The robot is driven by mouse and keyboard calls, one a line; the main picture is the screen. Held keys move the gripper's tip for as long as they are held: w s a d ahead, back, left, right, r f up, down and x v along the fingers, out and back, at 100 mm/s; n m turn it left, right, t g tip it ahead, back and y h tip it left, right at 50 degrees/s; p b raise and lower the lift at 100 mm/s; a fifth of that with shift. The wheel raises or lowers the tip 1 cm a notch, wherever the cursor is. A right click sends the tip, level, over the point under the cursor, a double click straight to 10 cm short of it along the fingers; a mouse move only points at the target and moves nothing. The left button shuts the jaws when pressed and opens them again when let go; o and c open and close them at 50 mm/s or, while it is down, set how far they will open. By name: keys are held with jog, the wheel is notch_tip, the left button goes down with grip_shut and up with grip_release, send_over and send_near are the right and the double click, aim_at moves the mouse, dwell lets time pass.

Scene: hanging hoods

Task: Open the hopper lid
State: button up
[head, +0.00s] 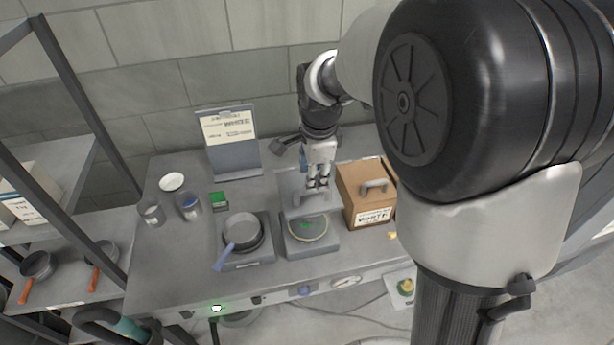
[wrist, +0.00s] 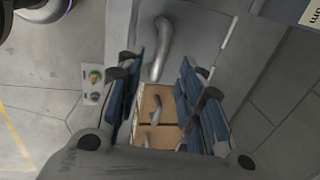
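A brown box (head: 357,211) with a labelled front and a grey bar handle (head: 374,186) on its upper part stands on the bench. It also shows between my fingers in the wrist view (wrist: 150,136). Left of it is a grey unit (head: 311,243) with a round plate and an upright pale panel (head: 291,183) behind the plate. The panel carries a curved grey handle (wrist: 162,48). I cannot tell which of these is the hopper. My gripper (head: 319,183) is open and empty, in front of the panel and left of the box. No contact is clear.
A pan (head: 242,232) sits on a plate left of the grey unit. A metal rack (head: 70,130) stands at the left.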

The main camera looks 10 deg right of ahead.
jog(key=f, duration=0.3)
jog(key=w+f+b, duration=0.1)
jog(key=f, duration=0.2)
jog(key=shift+w, duration=0.15)
jog(key=shift+c, duration=0.2)
jog(key=shift+r, duration=0.1)
grip_shut()
